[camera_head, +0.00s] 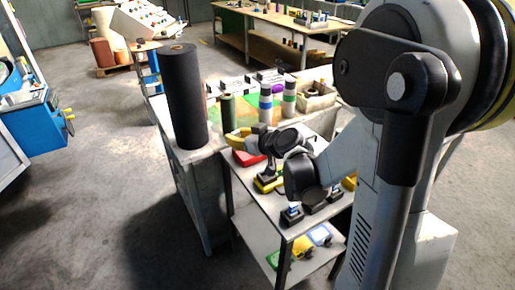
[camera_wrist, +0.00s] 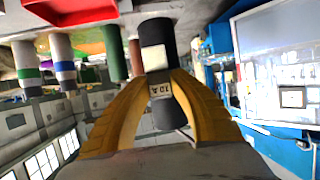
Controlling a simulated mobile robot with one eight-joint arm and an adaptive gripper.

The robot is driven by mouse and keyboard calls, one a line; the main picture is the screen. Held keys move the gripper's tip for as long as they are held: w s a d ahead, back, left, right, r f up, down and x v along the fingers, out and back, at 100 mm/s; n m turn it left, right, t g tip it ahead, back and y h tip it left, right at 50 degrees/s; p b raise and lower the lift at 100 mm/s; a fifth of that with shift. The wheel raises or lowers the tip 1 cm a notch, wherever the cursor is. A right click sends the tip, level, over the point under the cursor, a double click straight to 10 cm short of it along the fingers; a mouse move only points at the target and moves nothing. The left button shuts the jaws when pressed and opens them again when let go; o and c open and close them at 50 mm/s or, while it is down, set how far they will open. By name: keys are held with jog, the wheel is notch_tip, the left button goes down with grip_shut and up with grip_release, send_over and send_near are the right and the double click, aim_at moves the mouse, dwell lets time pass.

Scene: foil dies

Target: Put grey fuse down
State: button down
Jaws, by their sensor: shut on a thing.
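My gripper (camera_wrist: 160,78) has yellow fingers closed on a small pale grey block, the grey fuse (camera_wrist: 154,58). The fuse sticks out past the fingertips, and a small marked face shows between them. In the head view my gripper (camera_head: 238,139) is above the grey bench near the tall black roll (camera_head: 184,97) and the dark green cylinder (camera_head: 228,109). The fuse cannot be made out there. In the wrist view, which is upside down, the black roll (camera_wrist: 156,32) is behind the fuse; whether they touch cannot be told.
Banded cylinders (camera_head: 265,103) and a pale box (camera_head: 317,98) stand at the bench's back. A red tray (camera_head: 247,158) and small devices (camera_head: 292,215) are on the lower cart (camera_head: 240,186). A blue machine (camera_head: 38,125) is at the left. Open floor lies between.

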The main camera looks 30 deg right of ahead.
jog(key=w+d+f+m+h, duration=0.1)
jog(key=w+d+f, duration=0.2)
jog(key=d, duration=0.7)
jog(key=w+d+f+m+h, duration=0.1)
jog(key=w+d+f, duration=0.2)
jog(key=d, duration=0.8)
jog(key=w+a+f+b, duration=0.1)
jog(key=w+f, duration=0.1)
jog(key=w, duration=0.1)
jog(key=w+a+f+b, duration=0.2)
jog(key=w, duration=0.1)
jog(key=w+a+f+b, duration=0.1)
jog(key=w+f, duration=0.2)
jog(key=w, duration=0.1)
jog(key=shift+a, duration=0.15)
jog(key=shift+w+a+f, duration=0.1)
jog(key=shift+w+f, duration=0.05)
jog(key=shift+w, duration=0.05)
jog(key=shift+f+b, duration=1.1)
jog(key=shift+f, duration=0.8)
jog(key=shift+f, duration=0.2)
jog(key=c, duration=1.3)
grip_release()
jog(key=shift+c, duration=0.2)
jog(key=shift+o, duration=0.5)
jog(key=shift+r, duration=0.1)
